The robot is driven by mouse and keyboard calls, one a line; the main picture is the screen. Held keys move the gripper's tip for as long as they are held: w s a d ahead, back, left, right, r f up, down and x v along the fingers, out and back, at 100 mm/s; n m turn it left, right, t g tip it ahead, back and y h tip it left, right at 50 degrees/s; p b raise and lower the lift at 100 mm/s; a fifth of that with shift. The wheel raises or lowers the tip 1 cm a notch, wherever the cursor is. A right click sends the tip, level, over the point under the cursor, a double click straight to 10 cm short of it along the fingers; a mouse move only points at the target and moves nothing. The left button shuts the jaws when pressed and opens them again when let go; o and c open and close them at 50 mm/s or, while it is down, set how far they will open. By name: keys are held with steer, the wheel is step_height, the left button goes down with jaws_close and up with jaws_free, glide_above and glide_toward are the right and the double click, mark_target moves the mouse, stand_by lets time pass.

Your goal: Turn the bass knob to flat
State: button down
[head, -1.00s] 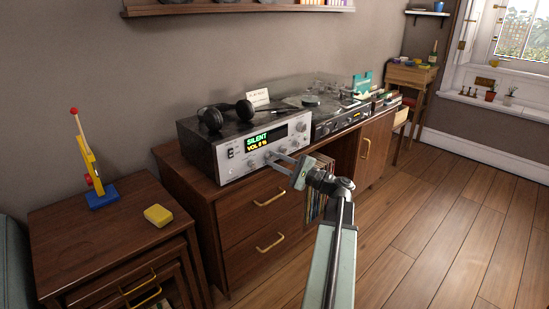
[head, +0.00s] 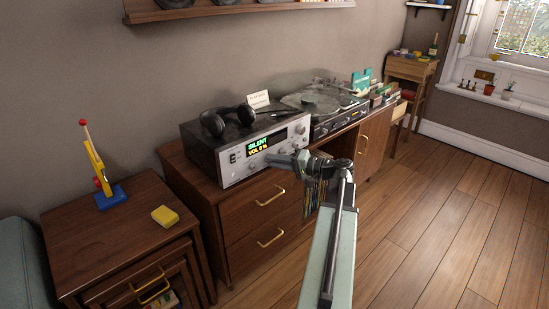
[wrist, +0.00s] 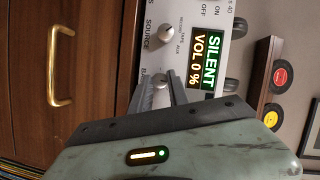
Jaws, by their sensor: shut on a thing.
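The silver-fronted receiver (head: 231,171) stands on the wooden cabinet, its display (head: 267,142) reading SILENT, VOL 0 %. In the wrist view the display (wrist: 203,58) appears turned on its side. My gripper (head: 272,160) reaches the lower part of the receiver's front. In the wrist view my gripper (wrist: 163,84) has its two fingers on either side of a small round knob, the bass knob (wrist: 160,79), and is shut on it. The label beside it is partly hidden; only "BA" shows. The knob's pointer and scale cannot be made out.
A larger source knob (wrist: 166,34) sits beside the gripped one. A turntable (head: 326,105) stands to the right. Drawer handles (head: 270,197) stick out below.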

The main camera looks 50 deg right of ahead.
steer(key=shift+r+n+p, duration=0.1)
steer(key=shift+n+p, duration=0.25)
steer(key=shift+n, duration=0.05)
stand_by(0.4)
steer(key=c, duration=1.3)
jaws_free()
steer(key=shift+o, duration=0.2)
steer(key=p+v, duration=0.1)
steer(key=v, duration=0.6)
steer(key=shift+s, duration=0.4)
steer(key=shift+r, duration=0.1)
